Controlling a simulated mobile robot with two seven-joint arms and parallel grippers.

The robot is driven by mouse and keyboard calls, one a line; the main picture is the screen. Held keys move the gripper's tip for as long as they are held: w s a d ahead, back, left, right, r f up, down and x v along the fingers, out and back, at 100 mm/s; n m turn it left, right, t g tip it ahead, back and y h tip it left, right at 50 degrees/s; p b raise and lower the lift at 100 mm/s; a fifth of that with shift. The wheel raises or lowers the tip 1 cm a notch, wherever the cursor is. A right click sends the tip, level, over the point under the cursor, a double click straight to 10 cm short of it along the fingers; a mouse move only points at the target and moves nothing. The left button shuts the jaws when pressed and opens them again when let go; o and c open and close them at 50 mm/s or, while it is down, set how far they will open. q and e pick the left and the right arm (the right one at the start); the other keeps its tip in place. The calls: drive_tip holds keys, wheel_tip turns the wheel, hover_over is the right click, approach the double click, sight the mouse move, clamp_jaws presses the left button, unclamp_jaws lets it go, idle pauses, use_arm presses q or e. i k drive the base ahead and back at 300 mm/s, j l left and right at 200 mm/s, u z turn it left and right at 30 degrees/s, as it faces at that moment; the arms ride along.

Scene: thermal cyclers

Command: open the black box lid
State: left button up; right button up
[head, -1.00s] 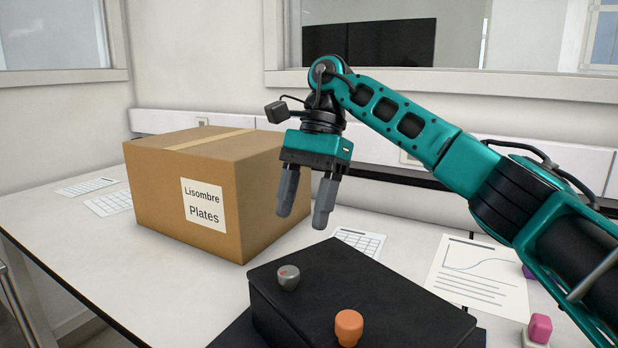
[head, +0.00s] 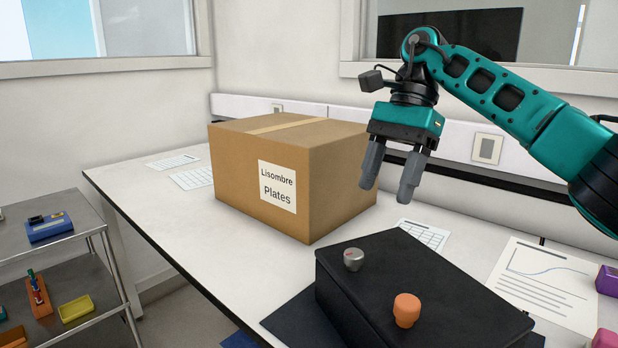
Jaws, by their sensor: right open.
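The black box (head: 430,290) sits on a dark mat (head: 292,318) at the front right of the table, its lid lying flat and closed on top. A grey knob (head: 353,259) and an orange knob (head: 406,310) stand up from its top face. My right gripper (head: 390,185) hangs above and behind the box, fingers pointing down, spread apart and empty. It touches neither the box nor the knobs. My left gripper does not show.
A cardboard box (head: 235,175) labelled "Lisombre Plates" stands left of the black box. Paper sheets (head: 540,285) lie on the white table. Purple (head: 607,280) and pink (head: 606,340) items sit at the right edge. A metal shelf cart (head: 75,242) stands at the left.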

sight(412, 296)
drive_tip(key=k, duration=0.85)
